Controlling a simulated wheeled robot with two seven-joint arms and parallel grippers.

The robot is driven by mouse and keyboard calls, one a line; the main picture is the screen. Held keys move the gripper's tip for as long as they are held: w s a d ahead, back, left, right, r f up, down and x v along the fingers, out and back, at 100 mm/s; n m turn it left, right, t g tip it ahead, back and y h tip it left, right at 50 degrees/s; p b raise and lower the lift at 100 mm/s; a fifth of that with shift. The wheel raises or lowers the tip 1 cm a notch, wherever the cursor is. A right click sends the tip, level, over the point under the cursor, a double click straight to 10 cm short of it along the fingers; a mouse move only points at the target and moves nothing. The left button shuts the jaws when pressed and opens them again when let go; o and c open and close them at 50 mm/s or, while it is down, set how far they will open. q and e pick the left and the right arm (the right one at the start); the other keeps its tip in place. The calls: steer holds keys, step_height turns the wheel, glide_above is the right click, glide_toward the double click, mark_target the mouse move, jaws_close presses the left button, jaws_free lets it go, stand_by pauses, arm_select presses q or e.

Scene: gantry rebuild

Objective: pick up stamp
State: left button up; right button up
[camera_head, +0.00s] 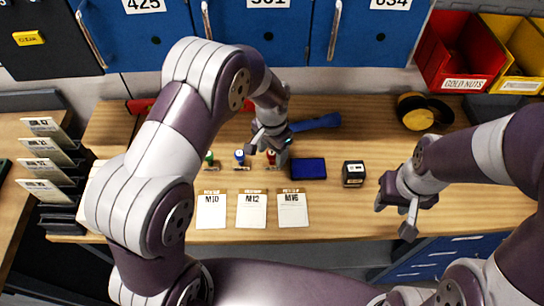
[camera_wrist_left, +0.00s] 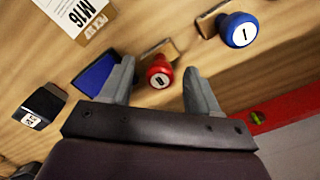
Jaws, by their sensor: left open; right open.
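A red stamp (camera_head: 271,157) stands on the wooden bench beside a blue stamp (camera_head: 239,156) and a green stamp (camera_head: 209,158). My left gripper (camera_head: 267,146) is over the red stamp, open and pointing down. In the left wrist view the red knob (camera_wrist_left: 158,72) lies between the two spread fingers, with no finger seen touching it. The blue stamp (camera_wrist_left: 239,31) shows outside the fingers to the right. My right gripper (camera_head: 394,214) is open and empty above the bench's front edge at right.
A blue pad (camera_head: 308,168) and a black box (camera_head: 353,173) lie right of the stamps. Cards M10 (camera_head: 211,212), M12 (camera_head: 251,212) and M16 (camera_head: 292,211) lie in front. A blue-handled tool (camera_head: 318,122) lies behind. Red (camera_head: 460,52) and yellow (camera_head: 520,55) bins stand back right.

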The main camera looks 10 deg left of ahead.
arm_select(q)
steer(key=shift+s+f, duration=0.1)
steer(key=shift+f, duration=0.65)
steer(key=c, duration=1.1)
jaws_close()
steer(key=shift+r, duration=0.15)
